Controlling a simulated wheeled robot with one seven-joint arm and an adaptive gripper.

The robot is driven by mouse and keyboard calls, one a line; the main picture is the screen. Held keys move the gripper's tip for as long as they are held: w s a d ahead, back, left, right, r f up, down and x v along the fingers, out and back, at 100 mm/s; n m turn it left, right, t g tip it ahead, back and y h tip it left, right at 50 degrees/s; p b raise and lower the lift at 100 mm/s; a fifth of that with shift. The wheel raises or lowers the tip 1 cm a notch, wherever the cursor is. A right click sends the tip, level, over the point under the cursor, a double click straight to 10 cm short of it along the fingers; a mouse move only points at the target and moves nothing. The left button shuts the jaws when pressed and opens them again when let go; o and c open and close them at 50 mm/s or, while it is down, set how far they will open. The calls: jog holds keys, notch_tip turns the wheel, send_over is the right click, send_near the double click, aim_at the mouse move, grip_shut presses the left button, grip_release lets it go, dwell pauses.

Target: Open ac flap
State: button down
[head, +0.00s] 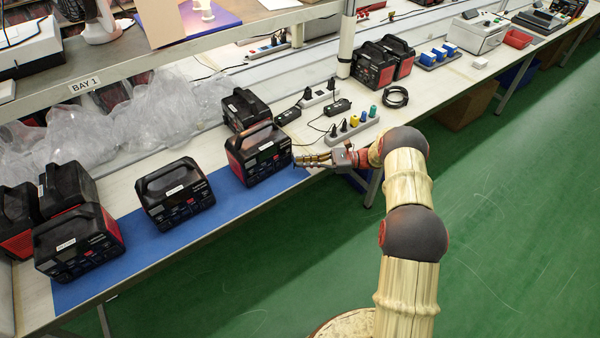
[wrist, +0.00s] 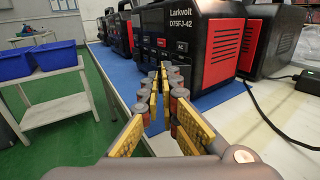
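The power station (head: 258,153) nearest my gripper is a black and red box with a top handle. It stands on the blue mat, near the table's front edge. In the wrist view its front panel (wrist: 178,30) reads "Larkvolt D75FJ-4Z", and a black AC flap (wrist: 181,46) shows low on it, by the corner with the red side; it looks closed. My gripper (head: 300,160) is to the right of this station and points left along its front. In the wrist view my gripper's fingers (wrist: 160,78) converge with their tips close together, holding nothing, just short of the panel.
More power stations (head: 175,193) stand left on the blue mat (head: 110,268), and one (head: 245,108) stands behind. A power strip (head: 352,128) and cables lie to the right. Blue bins (wrist: 55,58) stand on a side table. The green floor in front is clear.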

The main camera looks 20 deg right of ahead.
jog(key=shift+w+d+f+n+g+b, duration=0.1)
jog(key=shift+w+d+n+g+b, duration=0.15)
jog(key=shift+n+g+b, duration=0.5)
jog(key=shift+w+d+f+n+g+b, duration=0.15)
jog(key=shift+n+g+b, duration=0.3)
jog(key=shift+g+b, duration=0.5)
jog(key=shift+d+r+n+g+b, duration=0.2)
jog(key=shift+n+g+b, duration=0.2)
jog(key=shift+g, duration=0.2)
jog(key=shift+r, duration=0.1)
jog(key=c, duration=2.1)
grip_release()
jog(key=shift+o, duration=0.2)
notch_tip(320, 180, up, 10)
jog(key=shift+o, duration=0.3)
